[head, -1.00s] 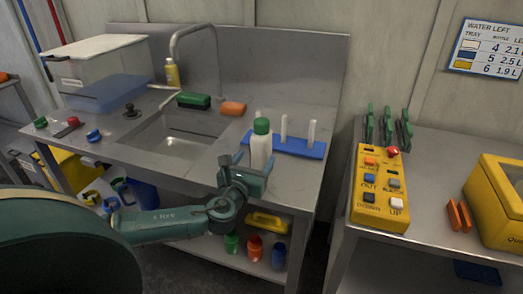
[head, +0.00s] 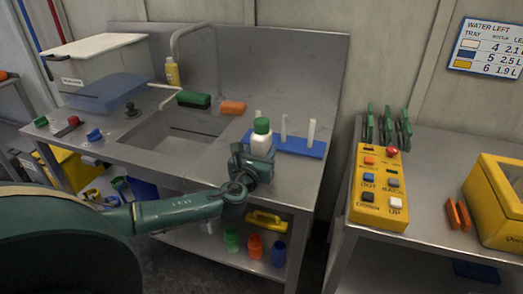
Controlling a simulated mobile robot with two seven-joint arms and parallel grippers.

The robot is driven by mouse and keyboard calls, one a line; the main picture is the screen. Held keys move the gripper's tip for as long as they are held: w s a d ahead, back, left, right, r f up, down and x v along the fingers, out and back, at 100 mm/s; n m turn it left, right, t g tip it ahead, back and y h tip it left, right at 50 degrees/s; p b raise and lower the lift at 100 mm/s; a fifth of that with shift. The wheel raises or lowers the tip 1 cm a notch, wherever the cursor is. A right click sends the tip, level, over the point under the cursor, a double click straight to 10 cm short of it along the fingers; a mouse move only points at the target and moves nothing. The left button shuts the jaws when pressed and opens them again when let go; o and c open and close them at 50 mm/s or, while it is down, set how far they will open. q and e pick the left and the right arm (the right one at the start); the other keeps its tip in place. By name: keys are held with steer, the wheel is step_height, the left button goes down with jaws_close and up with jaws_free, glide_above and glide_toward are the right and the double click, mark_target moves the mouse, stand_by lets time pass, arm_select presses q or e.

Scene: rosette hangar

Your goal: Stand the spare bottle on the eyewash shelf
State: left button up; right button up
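A white bottle with a green cap (head: 261,126) stands upright at the right end of the sink counter, in front of a blue rack. I take it to be the spare bottle, but no label is readable. My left gripper (head: 254,158) is at the bottle's lower part, on the near side, and hides its base. One finger shows left of the bottle; I cannot tell whether the fingers touch it. No shelf marked as eyewash can be made out. My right gripper is out of view.
The blue rack (head: 298,146) has white upright pegs. The sink basin (head: 175,142) lies left of the bottle. A green sponge (head: 194,99) and an orange block (head: 233,107) are behind it. A yellow button panel (head: 379,188) sits on the right bench, across a gap.

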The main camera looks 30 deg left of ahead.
mark_target(262, 120)
arm_select(q)
steer(key=shift+r, duration=0.1)
jaws_close()
step_height(262, 120, up, 10)
steer(key=shift+p, duration=0.8)
steer(key=s+d+f+m+h, duration=0.1)
steer(key=s+d+f+h, duration=0.1)
steer(key=s+d, duration=0.6)
steer(key=s+d+f+m+h, duration=0.1)
steer(key=s+d+f, duration=0.3)
steer(key=s+d, duration=0.4)
steer(key=s+h+p, duration=0.1)
steer(key=s, duration=0.1)
steer(key=shift+s+f+m+t, duration=0.15)
steer(key=shift+s+m+t, duration=0.15)
steer(key=shift+s, duration=0.05)
